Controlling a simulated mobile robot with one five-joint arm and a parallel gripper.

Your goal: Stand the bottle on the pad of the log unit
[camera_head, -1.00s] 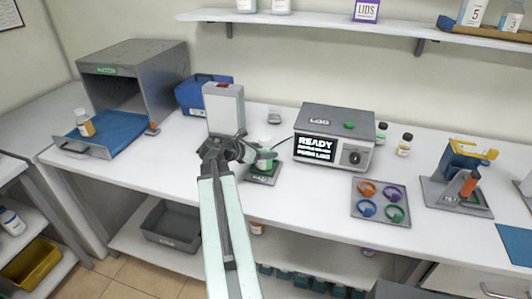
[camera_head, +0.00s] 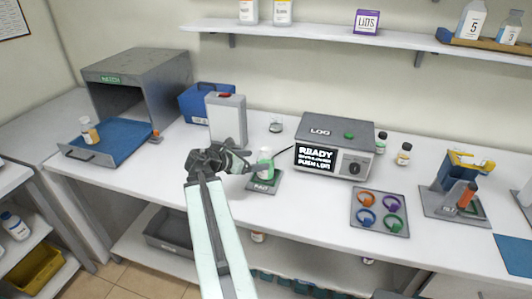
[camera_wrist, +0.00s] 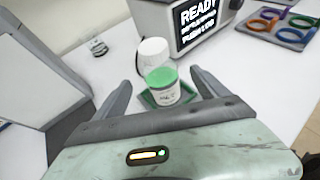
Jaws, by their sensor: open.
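The bottle (camera_head: 265,161), with a white cap, green shoulder and pale label, stands upright on the small dark pad (camera_head: 263,188) in front and left of the grey log unit (camera_head: 334,146). In the wrist view the bottle (camera_wrist: 165,93) stands on the green-edged pad (camera_wrist: 148,99). The log unit (camera_wrist: 183,28) shows READY on its screen. My gripper (camera_head: 251,165) is open, left of the bottle in the head view. In the wrist view its fingers (camera_wrist: 159,80) point toward the bottle, one on each side, with visible gaps. Nothing is held.
A tall grey-white box (camera_head: 227,122) stands behind my gripper. Left are a blue case (camera_head: 197,103) and the grey hatch (camera_head: 138,90) with a blue tray. A ring tray (camera_head: 380,211) lies right. Two small bottles stand right of the log unit. The front counter between is clear.

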